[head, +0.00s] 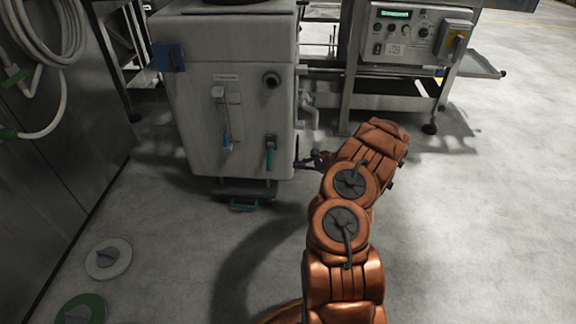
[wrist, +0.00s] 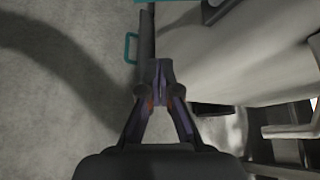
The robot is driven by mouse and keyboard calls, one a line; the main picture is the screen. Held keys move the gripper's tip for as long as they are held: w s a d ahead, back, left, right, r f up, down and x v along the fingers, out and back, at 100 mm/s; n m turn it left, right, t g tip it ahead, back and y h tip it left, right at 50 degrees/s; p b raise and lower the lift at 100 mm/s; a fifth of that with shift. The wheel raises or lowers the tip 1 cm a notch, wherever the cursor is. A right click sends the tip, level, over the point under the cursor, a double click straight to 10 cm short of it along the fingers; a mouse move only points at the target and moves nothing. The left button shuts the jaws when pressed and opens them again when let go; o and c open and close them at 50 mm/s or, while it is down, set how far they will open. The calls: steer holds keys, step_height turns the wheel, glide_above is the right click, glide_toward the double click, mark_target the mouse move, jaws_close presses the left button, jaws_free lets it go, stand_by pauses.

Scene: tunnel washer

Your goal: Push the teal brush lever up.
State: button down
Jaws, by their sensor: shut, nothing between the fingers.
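The teal lever (head: 270,153) hangs down on the lower right of the light grey cabinet's front, below a dark mount. A teal strip at the top edge of the wrist view (wrist: 185,1) may be part of it; I cannot be sure. My gripper (head: 303,163) is shut and empty, just right of the cabinet's lower front corner and a little lower than the lever's middle. It appears apart from the lever. In the wrist view the closed fingertips (wrist: 157,82) are beside the cabinet face.
A low tray with a teal handle (head: 243,206) juts out below. A control panel (head: 402,32) stands right.

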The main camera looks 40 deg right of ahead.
mark_target(270, 159)
steer(key=w+a+b, duration=0.4)
steer(key=w+a, duration=0.2)
steer(key=shift+a+f, duration=0.2)
steer(key=shift+f, duration=0.1)
stand_by(0.4)
